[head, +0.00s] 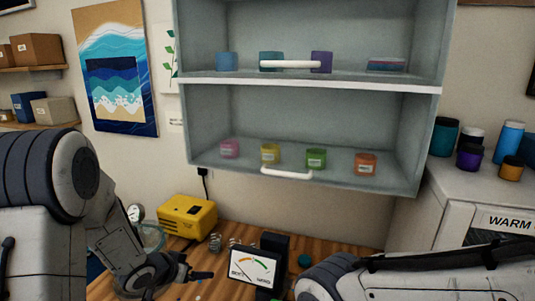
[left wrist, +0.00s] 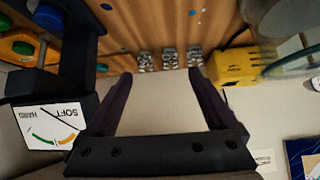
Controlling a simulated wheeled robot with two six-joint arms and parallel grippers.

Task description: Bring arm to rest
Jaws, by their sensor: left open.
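My left gripper (head: 198,276) is low over the wooden bench in the head view, near its front left part. In the left wrist view its two dark fingers (left wrist: 160,76) stand wide apart with nothing between them. My left arm comes in from the left edge of the head view. My right arm (head: 440,273) crosses the lower right corner, and its gripper is not visible.
A hardness gauge (head: 253,266) stands just right of my left gripper. A yellow box (head: 187,217) and metal coils (head: 215,242) are behind it. An open wall cabinet (head: 310,87) with several coloured jars hangs above. A white warming cabinet (head: 480,185) stands right.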

